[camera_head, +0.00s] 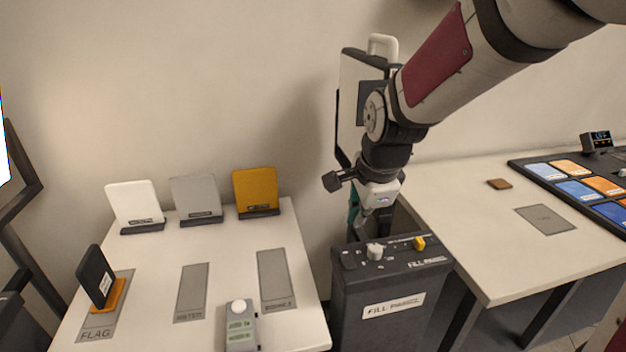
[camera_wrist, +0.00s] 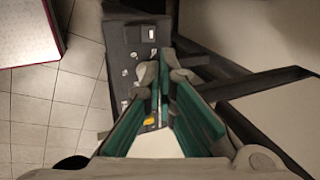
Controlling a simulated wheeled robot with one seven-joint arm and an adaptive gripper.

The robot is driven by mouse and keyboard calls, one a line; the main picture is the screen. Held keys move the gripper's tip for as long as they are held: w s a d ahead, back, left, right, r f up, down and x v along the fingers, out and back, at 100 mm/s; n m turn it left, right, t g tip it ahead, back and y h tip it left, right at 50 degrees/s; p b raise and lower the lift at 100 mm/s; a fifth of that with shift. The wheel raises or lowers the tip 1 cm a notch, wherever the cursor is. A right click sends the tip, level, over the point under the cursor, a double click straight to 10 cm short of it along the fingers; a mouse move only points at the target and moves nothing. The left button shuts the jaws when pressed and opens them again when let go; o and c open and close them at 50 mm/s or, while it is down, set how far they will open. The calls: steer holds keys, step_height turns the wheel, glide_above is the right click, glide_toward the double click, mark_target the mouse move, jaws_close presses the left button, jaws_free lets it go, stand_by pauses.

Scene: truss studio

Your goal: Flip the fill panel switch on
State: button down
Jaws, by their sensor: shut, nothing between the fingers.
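The fill panel is a dark box (camera_head: 390,315) with a white "FILL PANEL" label, standing between two tables. Its top carries a pale knob (camera_head: 375,251), a yellow control (camera_head: 419,243) and small fittings. I cannot tell the switch or its position for sure. In the wrist view the panel's dark top (camera_wrist: 130,45) shows several small pale fittings and part of the yellow control (camera_wrist: 149,121). My gripper (camera_wrist: 175,68) is shut and empty, pointing down with its fingertips over or beside the panel's edge. In the head view it is partly hidden behind the panel's back edge.
The left table (camera_head: 225,265) holds white, grey and yellow cards in stands, a black flag piece and a grey device (camera_head: 240,325). The right table (camera_head: 450,200) holds a brown block (camera_head: 499,184) and a coloured button console. A panel light (camera_head: 362,80) stands behind my arm.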

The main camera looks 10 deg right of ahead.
mark_target(349, 251)
steer(key=b+x, duration=0.1)
steer(key=x, duration=0.9)
steer(key=shift+w+f+g+p, duration=0.45)
steer(key=shift+f+g+p, duration=0.1)
steer(key=shift+g, duration=0.25)
steer(key=shift+s+r, duration=0.1)
steer(key=shift+s+r+p, duration=0.25)
steer(key=shift+s+p, duration=0.2)
steer(key=shift+s, duration=0.3)
steer(key=shift+r, duration=0.1)
